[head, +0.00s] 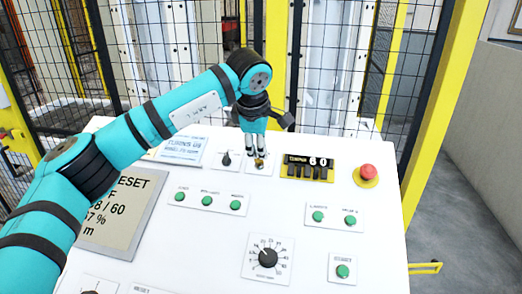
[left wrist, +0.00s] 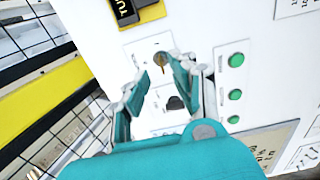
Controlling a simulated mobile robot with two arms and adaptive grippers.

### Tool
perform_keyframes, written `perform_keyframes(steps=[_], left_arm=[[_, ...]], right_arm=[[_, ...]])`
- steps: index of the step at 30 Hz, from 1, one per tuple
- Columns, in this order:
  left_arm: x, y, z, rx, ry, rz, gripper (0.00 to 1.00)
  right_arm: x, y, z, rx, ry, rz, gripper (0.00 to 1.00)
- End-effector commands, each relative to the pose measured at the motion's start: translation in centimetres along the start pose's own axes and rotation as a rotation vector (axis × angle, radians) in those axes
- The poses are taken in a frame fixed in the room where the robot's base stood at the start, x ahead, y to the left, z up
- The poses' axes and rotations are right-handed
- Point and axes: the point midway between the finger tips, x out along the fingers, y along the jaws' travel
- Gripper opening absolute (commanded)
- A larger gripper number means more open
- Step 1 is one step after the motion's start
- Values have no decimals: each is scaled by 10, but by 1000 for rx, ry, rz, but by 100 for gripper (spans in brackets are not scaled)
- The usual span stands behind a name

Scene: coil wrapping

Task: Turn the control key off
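The control key (head: 260,165) is a small brass-coloured key on a white plate near the top of the white control panel (head: 385,240). It also shows in the left wrist view (left wrist: 161,59). My left gripper (head: 256,154) points down at the panel just above the key. In the left wrist view its two fingertips (left wrist: 155,69) are apart, with the key at their tips, close to the right-hand finger. I cannot tell whether that finger touches it. The gripper holds nothing. My right gripper is in neither view.
A black selector knob (head: 226,158) sits left of the key. Green buttons (head: 207,200) and a dial (head: 268,257) lie nearer. A mesh fence (head: 345,70) stands behind.

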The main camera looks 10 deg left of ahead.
Motion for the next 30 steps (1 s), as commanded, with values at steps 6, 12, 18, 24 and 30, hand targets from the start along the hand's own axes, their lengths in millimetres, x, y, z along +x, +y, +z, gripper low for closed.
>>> perform_keyframes(steps=[6, 12, 18, 24, 30], left_arm=[[34, 1, 0, 0, 0, -2, 26], [48, 0, 0, 0, 0, -1, 26], [49, 0, 0, 0, 0, 0, 26], [49, 0, 0, 0, 0, 0, 9], [49, 0, 0, 0, 0, 0, 0]], right_arm=[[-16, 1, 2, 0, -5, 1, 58], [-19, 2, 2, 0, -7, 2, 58], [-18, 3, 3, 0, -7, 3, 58], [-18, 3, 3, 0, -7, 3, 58], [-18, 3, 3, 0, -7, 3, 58]])
